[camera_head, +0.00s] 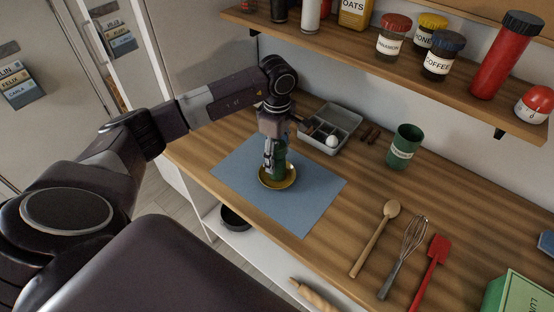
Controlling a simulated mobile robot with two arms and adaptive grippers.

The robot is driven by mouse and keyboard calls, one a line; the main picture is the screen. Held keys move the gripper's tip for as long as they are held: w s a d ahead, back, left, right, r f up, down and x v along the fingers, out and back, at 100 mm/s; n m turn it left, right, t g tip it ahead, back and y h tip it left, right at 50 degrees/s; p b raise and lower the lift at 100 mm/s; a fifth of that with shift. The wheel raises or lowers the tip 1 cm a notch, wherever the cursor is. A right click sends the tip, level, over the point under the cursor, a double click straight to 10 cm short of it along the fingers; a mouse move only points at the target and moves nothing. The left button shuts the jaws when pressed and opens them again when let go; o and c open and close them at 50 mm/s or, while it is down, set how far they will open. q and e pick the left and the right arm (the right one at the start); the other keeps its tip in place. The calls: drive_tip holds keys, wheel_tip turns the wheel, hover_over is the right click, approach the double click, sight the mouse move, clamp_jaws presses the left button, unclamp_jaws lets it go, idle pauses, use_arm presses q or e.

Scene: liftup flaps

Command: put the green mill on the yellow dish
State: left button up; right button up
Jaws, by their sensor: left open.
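The green mill (281,173) stands upright on the yellow dish (266,184), within its rim. The dish lies on a blue-grey mat (318,190) on the wooden counter. My left gripper (272,162) points down from above at the mill, with its fingers beside the mill's upper part. Its fingers are open; I cannot tell whether they touch the mill. The mill's top is hidden by the gripper. My right gripper is not in view.
A grey compartment tray (349,122) with a white round item is behind the mat. A green container (404,147) stands right of it. A wooden spoon (374,240), whisk (403,258) and red spatula (430,272) lie at right. A shelf (460,95) with jars overhangs the back.

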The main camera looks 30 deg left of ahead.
use_arm(q)
wheel_tip(320, 180, up, 9)
drive_tip(key=b, duration=0.3)
drive_tip(key=shift+r, duration=0.7)
